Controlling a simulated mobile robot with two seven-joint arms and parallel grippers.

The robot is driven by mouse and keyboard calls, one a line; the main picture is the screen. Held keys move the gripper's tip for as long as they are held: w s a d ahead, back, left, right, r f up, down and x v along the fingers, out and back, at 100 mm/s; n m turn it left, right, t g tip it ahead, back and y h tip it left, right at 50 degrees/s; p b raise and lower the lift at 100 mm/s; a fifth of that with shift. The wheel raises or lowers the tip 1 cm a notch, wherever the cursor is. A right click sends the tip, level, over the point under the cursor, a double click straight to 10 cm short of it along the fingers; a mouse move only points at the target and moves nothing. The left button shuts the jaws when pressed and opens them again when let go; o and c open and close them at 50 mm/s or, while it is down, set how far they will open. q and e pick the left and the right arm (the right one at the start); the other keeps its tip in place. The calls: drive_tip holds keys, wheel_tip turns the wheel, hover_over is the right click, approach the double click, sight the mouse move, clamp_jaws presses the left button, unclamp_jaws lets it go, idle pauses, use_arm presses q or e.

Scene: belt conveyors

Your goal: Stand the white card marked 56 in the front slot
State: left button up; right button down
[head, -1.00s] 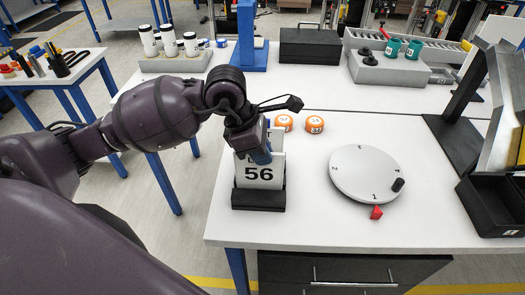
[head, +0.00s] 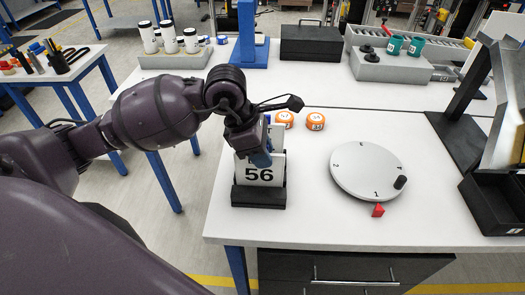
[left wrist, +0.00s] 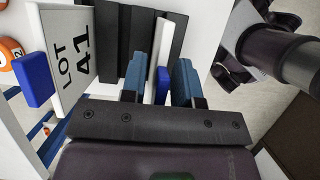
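The white card marked 56 (head: 259,175) stands upright in the black slotted rack (head: 258,197) near the table's front left. In the left wrist view the card (left wrist: 163,45) is seen edge-on, in the rack's front slot, with a blue tab (left wrist: 163,84) on its top. My left gripper (head: 262,158) is over the card. Its blue fingers (left wrist: 160,82) stand either side of the tab, with a small gap visible, so it looks open. My right gripper is out of view.
A round white dial (head: 367,170) with a black knob and red pointer lies right of the rack. Two orange pucks (head: 315,121) lie behind. A black bin (head: 492,205) is at the right. The tabletop between rack and dial is clear.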

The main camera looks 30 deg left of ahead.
use_arm(q)
drive_tip(key=shift+o, duration=0.7)
drive_tip(key=shift+a+r, duration=0.1)
drive_tip(key=shift+r, duration=0.15)
drive_tip(key=v, duration=0.9)
drive_tip(key=shift+s+a+r, duration=0.15)
drive_tip(key=shift+a+r, duration=0.1)
drive_tip(key=shift+r, duration=0.35)
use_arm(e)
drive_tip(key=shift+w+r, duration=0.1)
